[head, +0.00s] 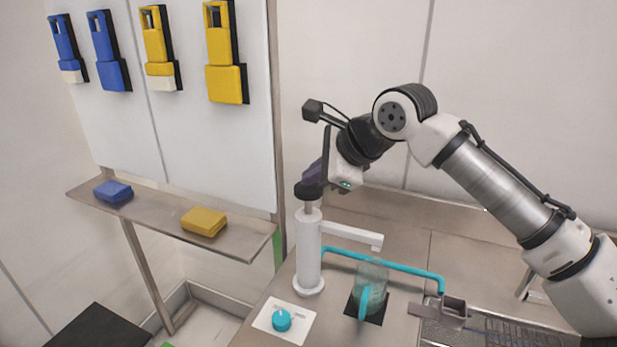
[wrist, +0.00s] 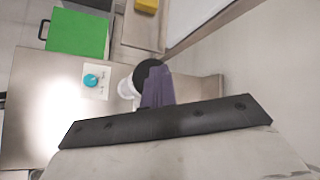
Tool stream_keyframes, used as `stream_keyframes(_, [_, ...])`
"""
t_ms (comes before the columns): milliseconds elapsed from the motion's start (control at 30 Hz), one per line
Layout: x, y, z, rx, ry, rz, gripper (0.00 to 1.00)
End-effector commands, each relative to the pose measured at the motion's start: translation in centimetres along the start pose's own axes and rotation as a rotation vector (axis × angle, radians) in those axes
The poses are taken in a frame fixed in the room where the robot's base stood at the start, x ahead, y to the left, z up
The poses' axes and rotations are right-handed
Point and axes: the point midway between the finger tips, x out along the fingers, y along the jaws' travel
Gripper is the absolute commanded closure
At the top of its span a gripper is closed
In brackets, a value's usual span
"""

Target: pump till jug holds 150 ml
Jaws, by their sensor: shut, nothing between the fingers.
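The pump (head: 308,250) is a white upright column with a spout reaching right and a black round head (head: 307,191) on a thin stem. The clear teal jug (head: 372,274) stands upright on a black square under the spout's end, handle towards me. I cannot read its level or see any stream. My gripper (head: 313,181) is shut and empty, its purple fingers pointing down at the pump head; contact is hard to tell. In the wrist view the closed fingers (wrist: 155,83) overlap the black head (wrist: 148,73), hiding part of it.
A teal dial (head: 281,320) on a white plate sits left of the pump. A teal pipe (head: 400,266) runs behind the jug to a metal box (head: 453,308) by a drain grate. A shelf (head: 155,213) with blue and yellow blocks stands left. A green square (wrist: 80,32) shows in the wrist view.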

Motion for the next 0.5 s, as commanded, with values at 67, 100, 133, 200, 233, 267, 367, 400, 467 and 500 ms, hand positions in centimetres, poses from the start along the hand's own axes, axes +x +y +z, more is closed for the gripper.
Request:
stream_keyframes(67, [0.18,0.15,-0.12,0.000,0.001,0.003,1.00])
stream_keyframes(100, [0.21,0.17,-0.15,0.000,0.001,0.003,1.00])
stream_keyframes(133, [0.24,0.19,-0.16,0.000,0.001,0.003,1.00])
stream_keyframes(200, [0.30,0.24,-0.21,0.000,0.001,0.003,1.00])
stream_keyframes(233, [0.32,0.26,-0.23,0.000,0.001,0.003,1.00])
stream_keyframes(267, [0.35,0.27,-0.25,0.000,0.001,0.003,1.00])
stream_keyframes(367, [0.43,0.34,-0.31,0.000,0.002,0.003,1.00])
stream_keyframes(400, [0.47,0.36,-0.34,0.000,0.002,0.003,1.00])
stream_keyframes(467, [0.52,0.40,-0.38,0.000,0.002,0.003,1.00])
stream_keyframes(500, [0.55,0.43,-0.40,0.000,0.002,0.003,1.00])
